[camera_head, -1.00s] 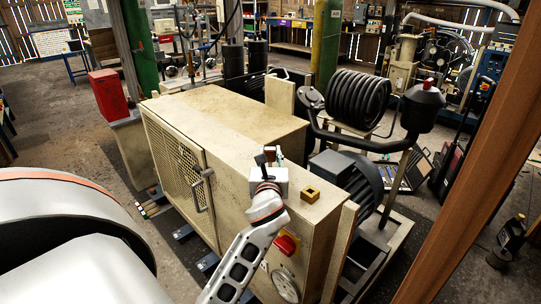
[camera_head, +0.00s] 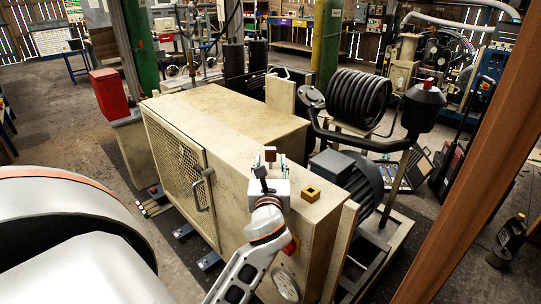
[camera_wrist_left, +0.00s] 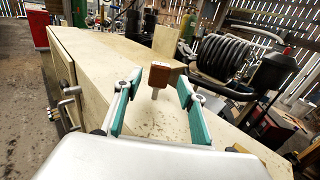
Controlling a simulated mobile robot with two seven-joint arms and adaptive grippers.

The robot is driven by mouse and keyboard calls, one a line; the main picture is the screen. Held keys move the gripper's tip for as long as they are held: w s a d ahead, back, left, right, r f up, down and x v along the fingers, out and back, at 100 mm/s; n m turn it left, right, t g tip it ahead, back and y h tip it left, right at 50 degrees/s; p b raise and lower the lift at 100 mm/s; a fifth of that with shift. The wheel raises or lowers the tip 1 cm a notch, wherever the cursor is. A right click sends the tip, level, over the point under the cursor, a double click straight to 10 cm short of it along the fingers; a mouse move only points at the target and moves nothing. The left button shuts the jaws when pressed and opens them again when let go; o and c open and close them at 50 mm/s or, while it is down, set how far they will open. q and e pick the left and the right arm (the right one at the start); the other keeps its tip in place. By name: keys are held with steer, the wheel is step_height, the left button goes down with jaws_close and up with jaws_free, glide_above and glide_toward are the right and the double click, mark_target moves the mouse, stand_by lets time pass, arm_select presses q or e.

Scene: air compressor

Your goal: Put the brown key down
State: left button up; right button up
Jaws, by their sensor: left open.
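The brown key (camera_wrist_left: 160,74) is a small brown block with a pale pin pointing down. In the left wrist view it sits upright between and slightly beyond my left fingertips, with gaps on both sides. My left gripper (camera_wrist_left: 160,82) is open, its green-lined fingers apart. In the head view the brown key (camera_head: 270,153) shows just beyond my left gripper (camera_head: 270,161), above the beige compressor cabinet's top (camera_head: 225,150). I cannot tell whether the pin touches or enters the top. My right gripper is not in view.
A yellow square block with a dark hole (camera_head: 311,193) sits on the cabinet top, right of my left gripper. A black motor (camera_head: 352,177) and black hose coil (camera_head: 358,99) stand to the right. The cabinet top further back is clear.

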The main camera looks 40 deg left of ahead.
arm_select(q)
steer(key=v, duration=0.7)
stand_by(0.5)
